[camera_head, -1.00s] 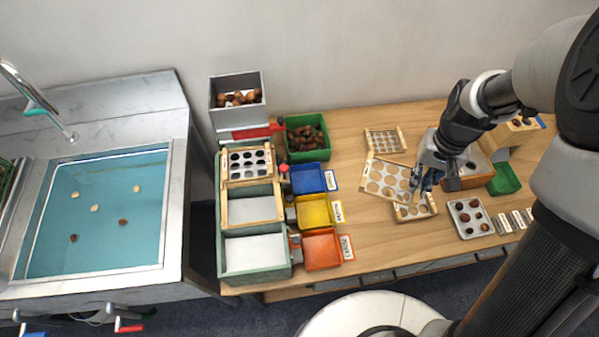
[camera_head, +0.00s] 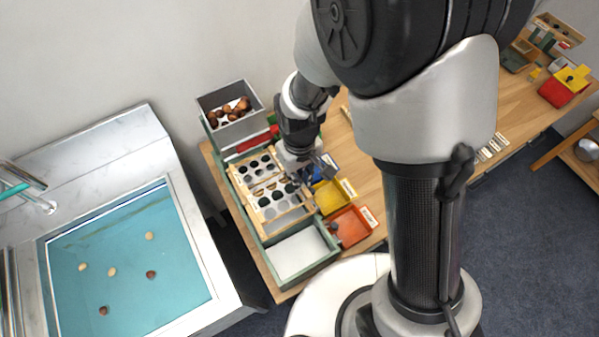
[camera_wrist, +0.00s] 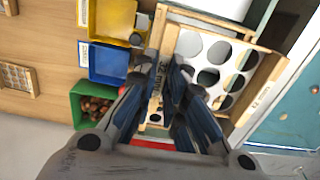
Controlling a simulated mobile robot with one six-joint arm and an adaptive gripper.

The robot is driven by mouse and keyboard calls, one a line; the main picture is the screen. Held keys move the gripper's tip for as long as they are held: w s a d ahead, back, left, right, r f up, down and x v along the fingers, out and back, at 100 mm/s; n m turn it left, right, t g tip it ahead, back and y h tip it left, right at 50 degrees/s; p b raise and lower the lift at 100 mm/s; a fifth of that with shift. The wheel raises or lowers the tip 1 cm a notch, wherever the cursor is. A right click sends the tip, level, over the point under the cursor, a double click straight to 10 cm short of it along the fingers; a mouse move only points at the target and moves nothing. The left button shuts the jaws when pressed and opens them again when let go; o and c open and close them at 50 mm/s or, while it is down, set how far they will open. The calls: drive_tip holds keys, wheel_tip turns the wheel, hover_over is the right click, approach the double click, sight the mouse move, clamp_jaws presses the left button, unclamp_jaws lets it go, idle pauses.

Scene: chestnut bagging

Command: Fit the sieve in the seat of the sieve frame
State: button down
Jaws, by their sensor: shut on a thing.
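A wooden sieve with large round holes (camera_head: 284,204) is held by its edge in my gripper (camera_head: 304,180), which is shut on it. In the wrist view the sieve (camera_wrist: 222,38) extends to the right of the fingers (camera_wrist: 165,72). The sieve is over the middle part of the green-grey sieve frame (camera_head: 312,268) and looks slightly tilted. I cannot tell whether it touches the seat. Another sieve, with dark holes, sits at the frame's upper end, partly covered by the held one. The frame's lower end holds a bare white surface.
A grey bin of chestnuts (camera_head: 241,130) stands behind the frame. Yellow (camera_head: 330,197) and orange (camera_head: 350,227) trays stand close on its right, with a blue one partly hidden by my gripper. The sink (camera_head: 130,270) is on the left.

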drive_tip(key=shift+f+b, duration=2.1)
drive_tip(key=shift+f, duration=0.75)
drive_tip(key=shift+f+b, duration=0.45)
drive_tip(key=shift+f, duration=0.15)
drive_tip(key=c, duration=1.6)
unclamp_jaws()
drive_tip(key=shift+o, duration=0.7)
drive_tip(key=shift+o, duration=0.7)
drive_tip(key=shift+r, duration=0.1)
drive_tip(key=shift+r+p, duration=2.35)
drive_tip(key=shift+r, duration=0.6)
